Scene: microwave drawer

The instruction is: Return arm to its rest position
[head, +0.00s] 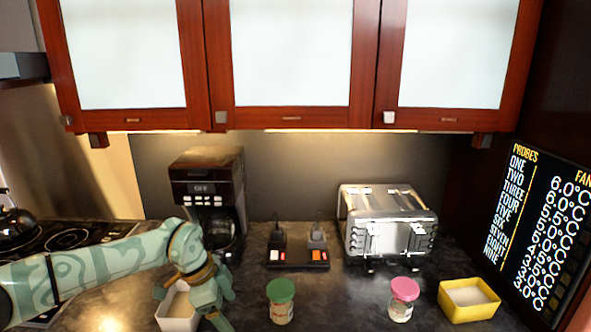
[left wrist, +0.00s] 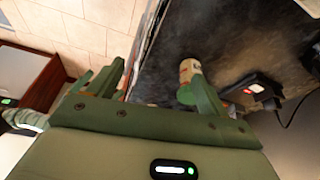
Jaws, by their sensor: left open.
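My left arm comes in from the left in the head view, bent at a raised joint. Its green gripper (head: 218,305) hangs low over the counter, partly in front of a white container (head: 176,312) and left of the green-lidded jar (head: 281,300). In the left wrist view the gripper (left wrist: 155,73) has its two fingers spread, with nothing held between them. A jar with a green lid (left wrist: 187,77) shows beyond the right finger, which partly overlaps it; the gap in depth is unclear. My right gripper is in neither view.
The dark counter (head: 345,295) also bears a pink-lidded jar (head: 403,300), a yellow container (head: 468,300), a toaster (head: 388,222), a coffee maker (head: 208,190) and a socket block (head: 297,258). A stove (head: 65,238) with a kettle is at left. Cabinets (head: 290,60) hang above; a probe display (head: 540,225) stands right.

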